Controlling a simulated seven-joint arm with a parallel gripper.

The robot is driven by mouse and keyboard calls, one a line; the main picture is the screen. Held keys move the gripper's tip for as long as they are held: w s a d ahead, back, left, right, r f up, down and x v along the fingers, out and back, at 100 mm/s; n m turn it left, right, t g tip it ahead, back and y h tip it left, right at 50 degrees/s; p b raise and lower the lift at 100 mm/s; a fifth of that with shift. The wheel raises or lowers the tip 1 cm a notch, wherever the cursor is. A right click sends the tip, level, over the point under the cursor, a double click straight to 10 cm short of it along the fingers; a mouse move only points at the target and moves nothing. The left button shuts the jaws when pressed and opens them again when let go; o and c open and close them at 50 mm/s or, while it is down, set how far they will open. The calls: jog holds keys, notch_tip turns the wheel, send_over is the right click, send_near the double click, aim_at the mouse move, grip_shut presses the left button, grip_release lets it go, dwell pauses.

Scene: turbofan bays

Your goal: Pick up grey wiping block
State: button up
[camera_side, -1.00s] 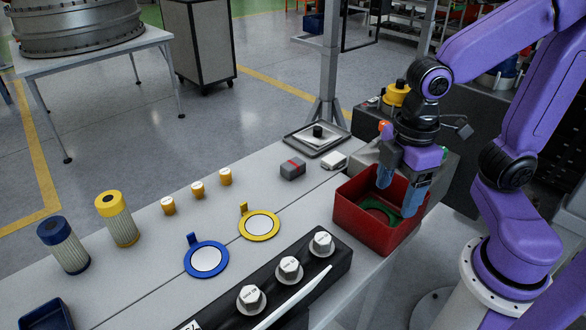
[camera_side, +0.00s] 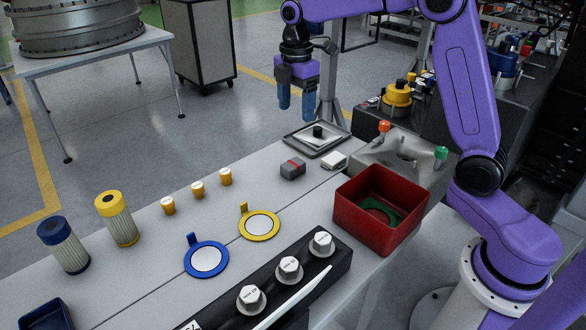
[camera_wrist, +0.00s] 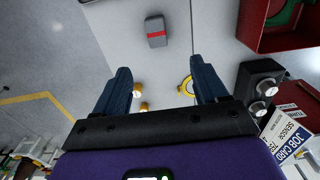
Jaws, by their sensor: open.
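The grey wiping block (camera_side: 292,169) has a red stripe across it and lies on the grey bench, left of a small white block. It also shows in the wrist view (camera_wrist: 156,31), near the top middle and ahead of the fingers. My gripper (camera_side: 296,110) hangs above the far edge of the bench with its fingers pointing down, well above the block and apart from it. In the wrist view, my gripper (camera_wrist: 161,72) has its two blue fingers wide apart with nothing between them.
A white block (camera_side: 334,160) and a grey tray with a black knob (camera_side: 318,141) sit close to the grey block. A red bin (camera_side: 378,238) with a green ring (camera_side: 380,210) inside stands to the right. Yellow (camera_side: 260,224) and blue rings lie nearer the camera.

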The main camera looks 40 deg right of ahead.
send_over(293, 163)
jog(key=f, duration=1.2)
jog(key=shift+s+d+f, duration=0.1)
jog(key=shift+s+d, duration=0.1)
jog(key=shift+d, duration=0.05)
jog(key=shift+w+a+f, duration=0.1)
jog(key=shift+a+f, duration=0.05)
jog(key=shift+f, duration=1.15)
jog(key=shift+w+a+f, duration=0.1)
jog(key=shift+f, duration=1.2)
jog(key=shift+c, duration=0.3)
jog(key=c, duration=1)
